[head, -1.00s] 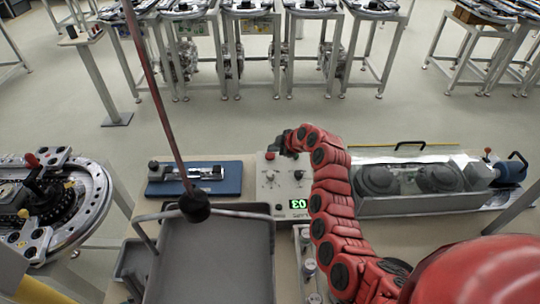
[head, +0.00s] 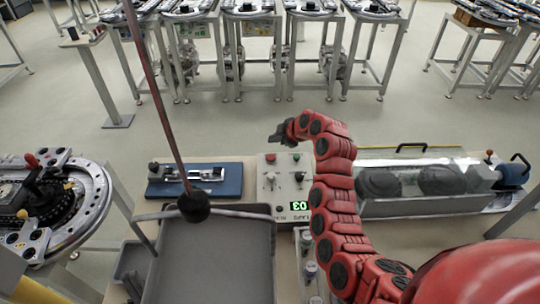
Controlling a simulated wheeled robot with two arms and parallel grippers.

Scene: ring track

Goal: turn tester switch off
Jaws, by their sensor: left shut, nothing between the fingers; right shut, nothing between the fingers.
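The tester (head: 284,186) is a pale grey box at the middle of the bench. Its green display (head: 299,205) is lit and reads 03. Its panel carries a red button (head: 270,157), a small metal toggle switch (head: 270,177) and a black knob (head: 299,176). I cannot tell which way the toggle points. My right gripper (head: 278,137), dark at the end of the red arm, is shut and empty. It appears just above the tester's far edge in the picture, apart from the controls. My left gripper is not in view.
A blue base with a metal fixture (head: 228,181) lies left of the tester. A grey tray (head: 215,260) is in front. A clear-covered machine (head: 420,200) stands at right. A ring track (head: 97,213) is at far left.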

